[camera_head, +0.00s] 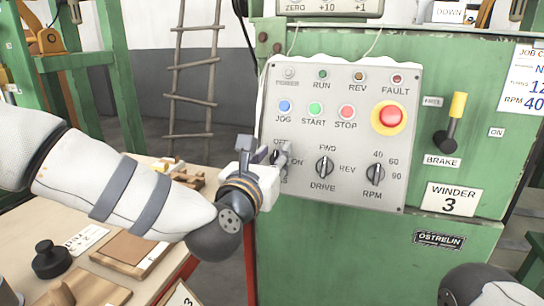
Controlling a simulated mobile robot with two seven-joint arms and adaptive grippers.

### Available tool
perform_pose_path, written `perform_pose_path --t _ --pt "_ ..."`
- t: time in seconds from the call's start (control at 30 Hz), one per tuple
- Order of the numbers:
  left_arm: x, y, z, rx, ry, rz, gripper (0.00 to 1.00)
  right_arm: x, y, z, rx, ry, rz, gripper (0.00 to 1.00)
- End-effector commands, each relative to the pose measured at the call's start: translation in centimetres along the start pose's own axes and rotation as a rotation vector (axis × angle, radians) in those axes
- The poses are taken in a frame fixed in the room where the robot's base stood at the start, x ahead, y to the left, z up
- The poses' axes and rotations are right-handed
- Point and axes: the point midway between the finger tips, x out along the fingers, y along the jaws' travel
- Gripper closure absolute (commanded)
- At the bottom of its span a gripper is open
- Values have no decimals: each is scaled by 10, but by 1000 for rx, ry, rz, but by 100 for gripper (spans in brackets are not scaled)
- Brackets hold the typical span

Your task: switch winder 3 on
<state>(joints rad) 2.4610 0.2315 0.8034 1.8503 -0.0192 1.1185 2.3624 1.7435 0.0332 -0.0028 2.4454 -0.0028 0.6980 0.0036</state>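The green machine carries a plate marked WINDER 3 (450,199). Its grey control panel (335,225) has RUN, REV and FAULT lamps above JOG, START and STOP buttons. The POWER lamp (289,74) at the top left looks unlit. My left gripper (272,157) is at the panel's left edge, at the OFF/ON switch (276,157). Its fingers stand apart around the switch knob and largely hide it. I cannot tell the knob's position or whether the fingers grip it. My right gripper is out of view; only part of my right arm shows at the lower right.
A red emergency button (390,116), a drive selector (324,167) and an RPM knob (375,174) are on the panel. A yellow-tipped brake lever (453,120) stands to its right. A wooden bench (205,215) with blocks lies below my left arm. A ladder (192,75) leans behind.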

Motion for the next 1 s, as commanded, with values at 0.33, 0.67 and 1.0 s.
perform_pose_path --t 0.33,0.67,1.0 --pt "0 0 0 1 0 1 100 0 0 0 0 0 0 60" --pt "0 1 0 59 2 -23 100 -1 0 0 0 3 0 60" --pt "-1 -1 -1 309 2 -123 100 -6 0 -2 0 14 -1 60"
